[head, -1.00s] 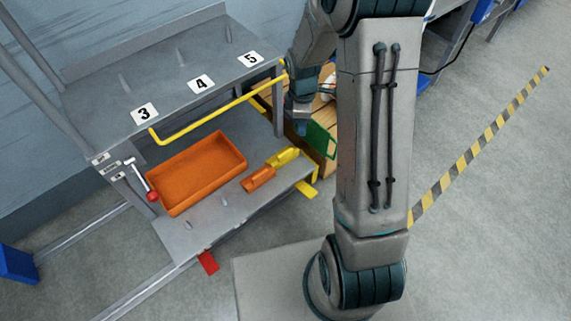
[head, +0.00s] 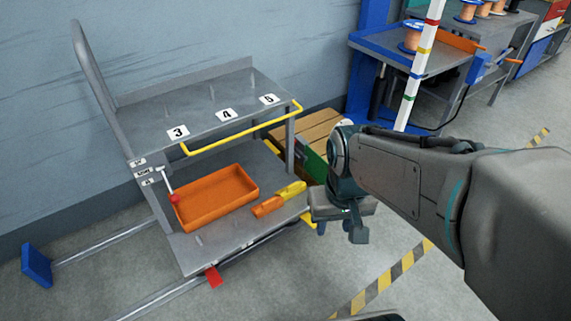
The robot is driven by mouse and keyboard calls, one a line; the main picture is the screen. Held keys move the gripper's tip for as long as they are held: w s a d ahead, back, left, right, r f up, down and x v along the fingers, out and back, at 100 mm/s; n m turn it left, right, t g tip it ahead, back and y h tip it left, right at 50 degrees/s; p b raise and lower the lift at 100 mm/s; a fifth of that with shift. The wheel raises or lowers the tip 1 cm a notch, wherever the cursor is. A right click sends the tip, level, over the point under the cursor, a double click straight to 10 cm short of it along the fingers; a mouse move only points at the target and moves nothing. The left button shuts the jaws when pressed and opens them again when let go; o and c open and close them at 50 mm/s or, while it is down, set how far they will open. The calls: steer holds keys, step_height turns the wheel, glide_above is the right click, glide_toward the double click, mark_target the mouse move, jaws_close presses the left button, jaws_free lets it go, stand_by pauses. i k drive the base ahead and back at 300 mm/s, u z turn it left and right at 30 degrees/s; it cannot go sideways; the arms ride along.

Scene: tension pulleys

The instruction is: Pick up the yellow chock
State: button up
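The yellow chock (head: 290,191) lies on the lower shelf of the grey cart (head: 205,245), near its right end. Its front end meets or nearly meets an orange piece (head: 268,207); I cannot tell if they touch. My gripper (head: 339,232) hangs just right of the cart's right end, to the right of the chock and apart from it. Its two fingers point down with a gap between them, and nothing shows in the gap.
An orange tray (head: 215,215) sits left of the chock. The upper shelf (head: 200,105) with labels 3, 4, 5 and a yellow rail (head: 240,130) overhang the rear. Floor before the cart is partly clear.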

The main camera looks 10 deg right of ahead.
mark_target(295, 188)
steer(key=k, duration=0.15)
steer(key=z, duration=1.65)
steer(key=i, duration=1.25)
steer(key=u, duration=2.45)
steer(key=i, duration=0.5)
steer(key=u, duration=0.1)
